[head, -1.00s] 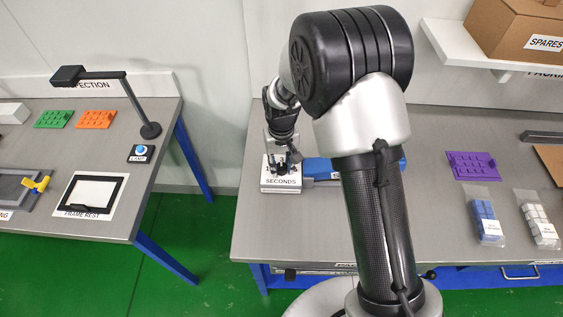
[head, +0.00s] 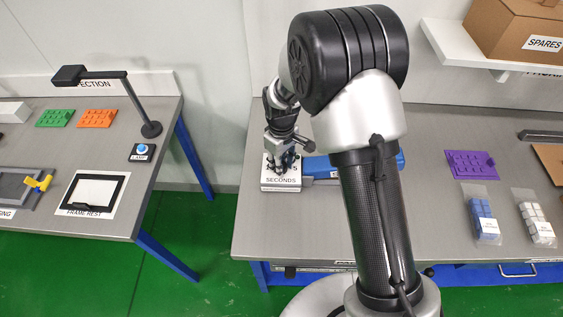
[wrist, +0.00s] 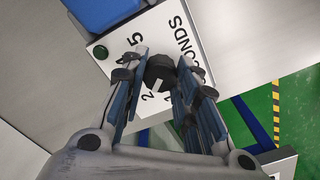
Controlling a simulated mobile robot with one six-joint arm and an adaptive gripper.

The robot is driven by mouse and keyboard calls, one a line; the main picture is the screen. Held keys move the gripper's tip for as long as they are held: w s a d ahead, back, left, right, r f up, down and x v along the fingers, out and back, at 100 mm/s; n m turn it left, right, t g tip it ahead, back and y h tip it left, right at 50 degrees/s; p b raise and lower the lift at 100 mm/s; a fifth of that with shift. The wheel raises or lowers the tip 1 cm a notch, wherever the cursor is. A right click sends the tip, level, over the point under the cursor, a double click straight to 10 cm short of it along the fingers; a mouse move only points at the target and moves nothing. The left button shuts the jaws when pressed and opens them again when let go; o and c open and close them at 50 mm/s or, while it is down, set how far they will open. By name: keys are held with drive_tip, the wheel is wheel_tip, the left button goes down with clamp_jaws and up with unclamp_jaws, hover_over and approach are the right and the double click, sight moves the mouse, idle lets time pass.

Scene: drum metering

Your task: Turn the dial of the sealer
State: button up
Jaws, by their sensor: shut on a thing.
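The sealer is a white box (head: 281,186) with a top marked "SECONDS" and a blue arm (head: 322,164) to its right, on the right-hand table. In the wrist view its white face (wrist: 182,38) carries printed numbers, partly hidden, and a black dial (wrist: 159,70) with a pale pointer mark. My gripper (head: 283,168) points down over the box. In the wrist view my gripper (wrist: 160,76) has a finger on each side of the dial and is shut on it. The fingers hide part of the scale. A green round spot (wrist: 101,52) is near the face's corner.
A purple tray (head: 470,165) and bags of blue (head: 484,215) and white blocks (head: 535,217) lie farther right on the table. A shelf with a spares box (head: 520,30) is above. The left table holds a lamp (head: 110,78) and a black-framed panel (head: 95,192).

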idle(0.4)
drive_tip(key=o, duration=1.1)
drive_tip(key=shift+r, duration=0.1)
wheel_tip(320, 180, up, 12)
drive_tip(key=shift+f, duration=0.1)
